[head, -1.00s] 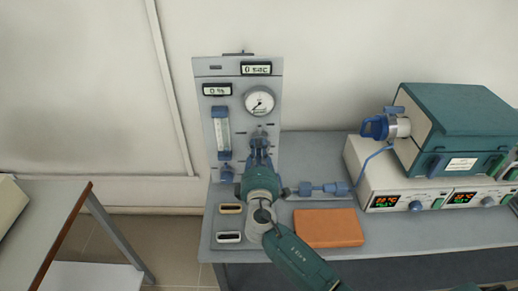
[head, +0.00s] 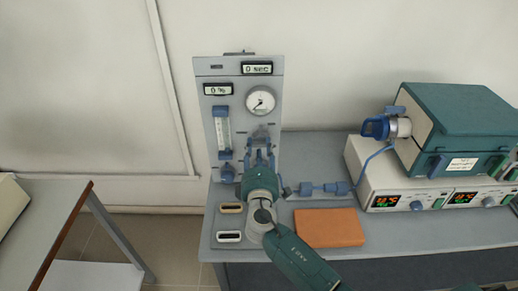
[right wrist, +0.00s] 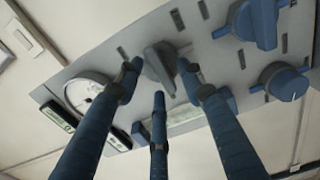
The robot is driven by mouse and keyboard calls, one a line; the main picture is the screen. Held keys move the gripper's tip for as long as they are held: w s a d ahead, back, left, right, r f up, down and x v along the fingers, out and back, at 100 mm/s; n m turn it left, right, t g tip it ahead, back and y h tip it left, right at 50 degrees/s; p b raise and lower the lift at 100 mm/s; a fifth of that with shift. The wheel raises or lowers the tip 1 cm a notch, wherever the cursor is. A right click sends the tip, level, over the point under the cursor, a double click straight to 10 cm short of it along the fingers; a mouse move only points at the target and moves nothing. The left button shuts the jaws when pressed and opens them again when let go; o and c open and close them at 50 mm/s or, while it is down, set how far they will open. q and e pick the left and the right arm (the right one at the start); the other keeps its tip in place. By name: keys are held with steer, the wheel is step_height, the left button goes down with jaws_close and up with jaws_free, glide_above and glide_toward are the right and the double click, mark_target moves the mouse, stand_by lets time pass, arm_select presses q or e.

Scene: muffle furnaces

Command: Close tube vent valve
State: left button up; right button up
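The grey gas panel (head: 207,125) stands upright on the bench against the wall. My right gripper (head: 261,152) is in front of its lower right part and hides some of its knobs. In the right wrist view a grey valve knob (right wrist: 158,62) lies between the spread blue fingers of my right gripper (right wrist: 158,80). The fingers are apart and look clear of the knob; contact cannot be told for sure. Two blue knobs, one larger (right wrist: 258,22) and one round (right wrist: 284,82), are to the right there. Which knob is the tube vent valve cannot be read. My left gripper is out of view.
A round gauge (head: 260,101), a flow tube (head: 223,131) and two displays are on the panel. A blue pipe fitting (head: 312,188), an orange-brown block (head: 329,228) and a teal furnace (head: 455,125) are to the right. A separate table (head: 45,200) stands at the left.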

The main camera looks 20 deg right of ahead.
steer(key=v, duration=1.2)
stand_by(0.3)
